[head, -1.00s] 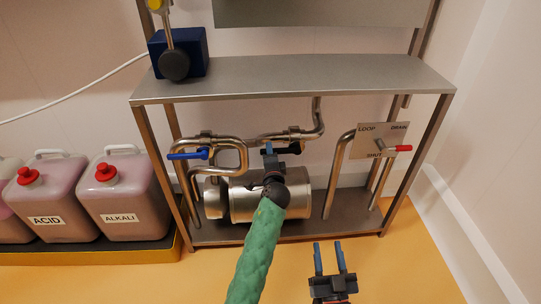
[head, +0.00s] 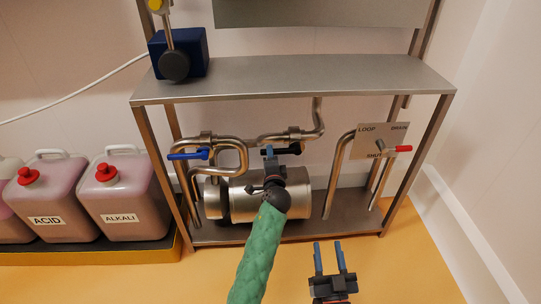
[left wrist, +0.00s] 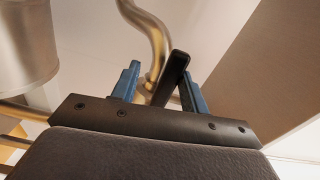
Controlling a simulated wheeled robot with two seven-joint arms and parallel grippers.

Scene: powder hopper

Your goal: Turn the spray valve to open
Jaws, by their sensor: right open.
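A valve with a black lever (head: 292,148) sits on the steel pipe under the shelf; no label naming the spray valve is legible. My left gripper (head: 269,153) is at this lever, its arm in a green sleeve. In the left wrist view, the blue fingers of the left gripper (left wrist: 158,85) stand apart. The dark lever (left wrist: 172,78) rises between them, closer to the right finger, with a gap on the left; contact cannot be told. My right gripper (head: 330,257) is open and empty at the front, low over the floor.
A blue lever (head: 187,154) is on the pipe to the left. A red-handled valve (head: 401,149) with a LOOP, DRAIN and SHUT plate is on the right. Frame posts flank the pipes, and the shelf (head: 300,76) is above. Acid and alkali canisters (head: 122,200) stand left.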

